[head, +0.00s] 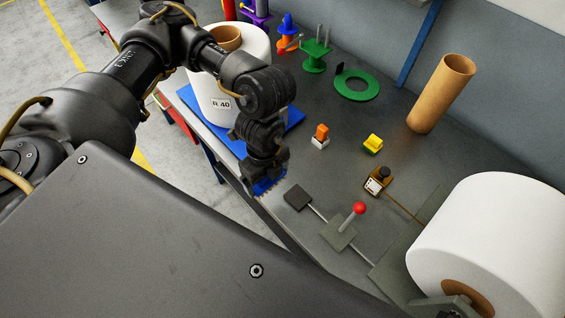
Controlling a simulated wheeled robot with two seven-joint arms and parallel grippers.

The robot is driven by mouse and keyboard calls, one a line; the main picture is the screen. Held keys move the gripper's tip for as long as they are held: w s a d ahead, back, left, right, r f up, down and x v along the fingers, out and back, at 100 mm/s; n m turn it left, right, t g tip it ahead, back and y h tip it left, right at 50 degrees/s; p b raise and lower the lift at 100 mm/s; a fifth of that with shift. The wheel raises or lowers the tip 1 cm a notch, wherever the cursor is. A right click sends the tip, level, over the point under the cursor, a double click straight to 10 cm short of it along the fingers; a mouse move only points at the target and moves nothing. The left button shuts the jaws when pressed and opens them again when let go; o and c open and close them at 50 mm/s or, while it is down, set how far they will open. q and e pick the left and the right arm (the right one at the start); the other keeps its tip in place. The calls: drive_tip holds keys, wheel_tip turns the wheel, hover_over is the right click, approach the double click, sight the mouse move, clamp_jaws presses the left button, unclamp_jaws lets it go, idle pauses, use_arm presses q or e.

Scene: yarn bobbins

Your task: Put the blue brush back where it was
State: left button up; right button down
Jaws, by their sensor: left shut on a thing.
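The blue brush (269,183) shows as a small blue piece with bristles below my left gripper (265,172). My left gripper points down near the front edge of the grey table and is shut on the brush. Most of the brush is hidden by the gripper, and I cannot tell whether it touches the table. My right gripper is not in view.
A white bobbin (212,95) stands on a blue mat (295,117) behind the gripper. A red-knobbed lever (358,208), a dark block (297,197) and a large white bobbin (490,235) are to the right. A cardboard tube (440,95) stands farther back.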

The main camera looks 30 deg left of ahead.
use_arm(q)
drive_tip(key=shift+f, duration=0.15)
drive_tip(key=w+f, duration=0.2)
drive_tip(key=w, duration=0.2)
drive_tip(key=w+a+f, duration=0.1)
drive_tip(key=w+f, duration=0.2)
drive_tip(key=w, duration=0.1)
drive_tip(key=w+a+f, duration=0.1)
drive_tip(key=w+f, duration=0.2)
drive_tip(key=w, duration=0.1)
drive_tip(key=shift+w+a+f+b, duration=0.1)
drive_tip(key=shift+a+f+b, duration=0.15)
drive_tip(key=shift+b, duration=0.1)
drive_tip(key=shift+w+f, duration=0.4)
drive_tip(key=shift+w, duration=0.1)
drive_tip(key=shift+w+a+f, duration=0.1)
drive_tip(key=shift+f, duration=0.8)
drive_tip(key=shift+w+a+f, duration=0.1)
drive_tip(key=shift+f, duration=0.8)
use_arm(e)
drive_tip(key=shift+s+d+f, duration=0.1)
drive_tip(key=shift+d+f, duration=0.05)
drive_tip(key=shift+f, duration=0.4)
use_arm(q)
drive_tip(key=shift+d+b, duration=0.1)
drive_tip(key=shift+b, duration=0.2)
drive_tip(key=shift+f, duration=0.2)
drive_tip(key=o, duration=1)
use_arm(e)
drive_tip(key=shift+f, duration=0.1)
